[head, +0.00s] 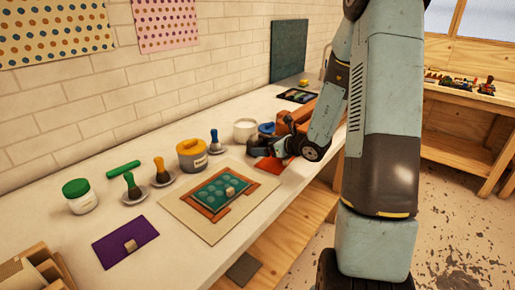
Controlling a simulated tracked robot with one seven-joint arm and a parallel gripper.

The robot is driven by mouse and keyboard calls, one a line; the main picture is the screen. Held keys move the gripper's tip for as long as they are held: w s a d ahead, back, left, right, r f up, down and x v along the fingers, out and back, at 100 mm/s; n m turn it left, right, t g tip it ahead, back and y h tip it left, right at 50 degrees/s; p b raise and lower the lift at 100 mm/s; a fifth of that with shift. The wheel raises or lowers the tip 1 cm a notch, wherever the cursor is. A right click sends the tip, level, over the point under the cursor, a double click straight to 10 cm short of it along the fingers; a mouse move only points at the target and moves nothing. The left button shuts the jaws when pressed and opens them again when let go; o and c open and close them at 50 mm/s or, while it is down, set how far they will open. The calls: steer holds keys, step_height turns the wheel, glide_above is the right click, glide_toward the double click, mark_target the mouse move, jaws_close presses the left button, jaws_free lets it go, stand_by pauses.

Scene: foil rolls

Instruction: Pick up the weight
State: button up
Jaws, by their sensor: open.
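My gripper (254,148) is open, low over the white table toward its right part, above an orange-red sheet (271,165). I see nothing between its fingers, though the view is small. I cannot tell which of these is the weight.
Several dabbers stand on small dishes, among them a green one (133,186) and a yellow one (161,171). A green-lidded jar (79,196), a yellow pot (191,155) and a white pot (244,130) stand along the back. Bare tabletop shows around the purple mat.

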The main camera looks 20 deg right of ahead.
steer(key=x, duration=0.5)
steer(key=shift+d+f, duration=0.1)
steer(key=c, duration=1.5)
